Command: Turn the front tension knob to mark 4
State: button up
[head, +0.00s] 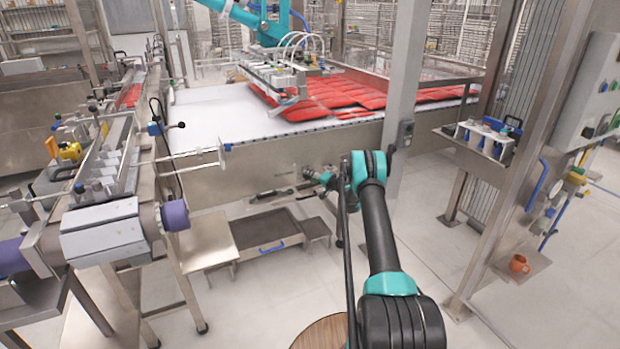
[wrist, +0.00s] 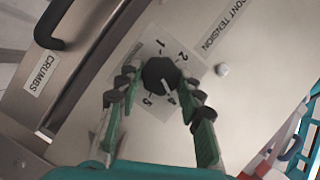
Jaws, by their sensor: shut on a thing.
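The front tension knob (wrist: 158,72) is black and round, on a pale dial plate with numbers, in the wrist view. Its white pointer line points down and slightly right, towards the number 4. My gripper (wrist: 160,80) has one finger on each side of the knob and is shut on it. The label FRONT TENSION (wrist: 222,25) is printed on the steel panel beside the plate. In the head view my gripper (head: 318,180) is at the front side of the conveyor, and the knob is too small and covered to make out.
A black handle (wrist: 48,28) labelled CRUMBS is at the upper left of the wrist view. A small pale stud (wrist: 222,69) is right of the plate. The conveyor (head: 215,118) carries red packs (head: 330,97). A steel post (head: 405,100) stands just right of my arm.

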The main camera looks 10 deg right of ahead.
dwell(0.4)
jog(key=o, duration=1.2)
jog(key=shift+c, duration=0.2)
jog(key=v, duration=1.2)
